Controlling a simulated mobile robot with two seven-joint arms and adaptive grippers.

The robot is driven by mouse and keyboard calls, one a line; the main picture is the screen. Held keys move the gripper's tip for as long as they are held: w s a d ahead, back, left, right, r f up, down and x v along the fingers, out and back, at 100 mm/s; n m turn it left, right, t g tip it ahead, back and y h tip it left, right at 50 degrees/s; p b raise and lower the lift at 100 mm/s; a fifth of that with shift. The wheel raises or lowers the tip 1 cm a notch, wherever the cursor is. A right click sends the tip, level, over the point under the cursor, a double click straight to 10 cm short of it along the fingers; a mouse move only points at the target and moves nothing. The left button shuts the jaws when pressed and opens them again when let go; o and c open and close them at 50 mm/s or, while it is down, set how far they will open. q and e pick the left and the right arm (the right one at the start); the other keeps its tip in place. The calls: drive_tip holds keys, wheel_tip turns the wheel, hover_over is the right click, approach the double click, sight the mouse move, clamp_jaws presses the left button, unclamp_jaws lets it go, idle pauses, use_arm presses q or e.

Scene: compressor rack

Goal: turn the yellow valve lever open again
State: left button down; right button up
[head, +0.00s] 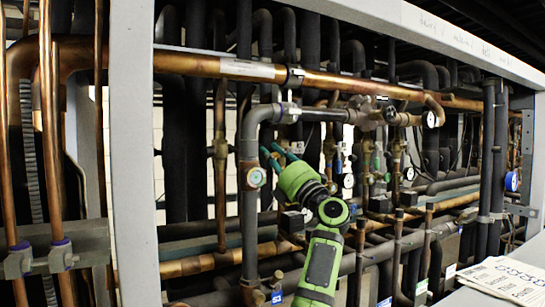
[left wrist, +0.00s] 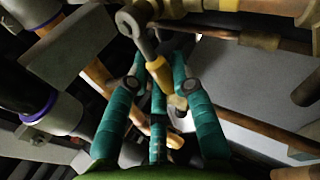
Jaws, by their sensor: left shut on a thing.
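The valve lever, a grey metal arm with a ringed end and a yellow grip (left wrist: 155,76), shows in the left wrist view. It lies between the teal fingers of my left gripper (left wrist: 163,58), which is shut on it. The dark fingertips close in around the lever, and part of it is hidden behind them. In the head view my left gripper (head: 278,153) reaches in among the pipes at the middle of the rack. The lever is not clear to see there. My right gripper is in neither view.
A large copper pipe (head: 225,67) runs across above the gripper. A thick grey pipe with an elbow (head: 248,150) stands just left of it. Gauges (head: 349,181) and dark pipes crowd the right side. A grey upright post (head: 132,150) stands at the left.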

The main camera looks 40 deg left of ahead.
use_arm(q)
drive_tip(key=shift+w+d+f+n+g+h+p, duration=0.15)
drive_tip(key=shift+n+g+p, duration=0.15)
drive_tip(key=shift+n+g, duration=0.5)
drive_tip(key=shift+a+f+n+g+h+p, duration=0.1)
drive_tip(key=shift+n+g+h+p, duration=0.25)
drive_tip(key=shift+n, duration=0.7)
drive_tip(key=shift+w+d+f+n+g+p, duration=0.15)
drive_tip(key=shift+n+g+p, duration=0.1)
drive_tip(key=shift+n+g, duration=0.6)
drive_tip(key=shift+a+f, duration=0.1)
drive_tip(key=c, duration=1)
unclamp_jaws()
drive_tip(key=shift+w+f, duration=0.15)
drive_tip(key=shift+f, duration=0.1)
drive_tip(key=v, duration=1.2)
